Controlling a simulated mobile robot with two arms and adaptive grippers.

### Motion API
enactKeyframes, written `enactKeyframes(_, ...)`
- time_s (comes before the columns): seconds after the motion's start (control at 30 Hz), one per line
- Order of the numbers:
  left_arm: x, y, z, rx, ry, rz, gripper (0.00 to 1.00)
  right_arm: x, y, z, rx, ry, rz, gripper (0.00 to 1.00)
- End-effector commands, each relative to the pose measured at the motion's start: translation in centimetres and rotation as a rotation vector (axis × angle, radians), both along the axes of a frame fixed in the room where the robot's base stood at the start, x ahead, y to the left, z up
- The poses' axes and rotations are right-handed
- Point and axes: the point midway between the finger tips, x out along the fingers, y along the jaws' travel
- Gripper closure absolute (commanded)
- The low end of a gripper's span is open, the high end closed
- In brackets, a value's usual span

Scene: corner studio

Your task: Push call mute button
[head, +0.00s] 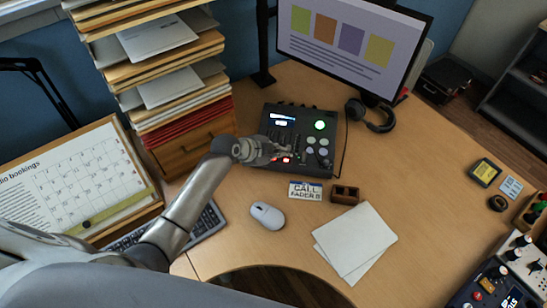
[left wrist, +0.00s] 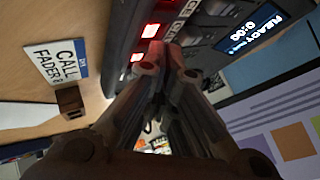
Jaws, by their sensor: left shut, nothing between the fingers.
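The dark control console (head: 327,172) stands on the desk below the monitor, with lit red buttons, a round green button (head: 320,125) and a small display. My left gripper (head: 284,153) is shut and empty over the console's lower left part, close to a lit red button (head: 287,160). In the left wrist view the closed fingertips (left wrist: 168,58) are beside two red-lit buttons, an upper one (left wrist: 150,31) and a lower one (left wrist: 137,57). I cannot tell whether the tips touch the console. Which button is call mute cannot be read. My right gripper is not in view.
A white mouse (head: 267,215), paper sheets (head: 355,241), headphones (head: 372,117) and a stacked paper organizer (head: 190,140) are nearby. The desk's right middle is clear.

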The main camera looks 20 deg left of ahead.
Motion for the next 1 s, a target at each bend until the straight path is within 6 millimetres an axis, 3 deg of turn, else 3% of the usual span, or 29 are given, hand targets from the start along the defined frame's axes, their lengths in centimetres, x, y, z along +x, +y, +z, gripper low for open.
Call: enactKeyframes(1.0,-0.01,0.03,-1.32,0.001,0.0,0.001,1.0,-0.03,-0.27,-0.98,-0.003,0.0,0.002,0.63)
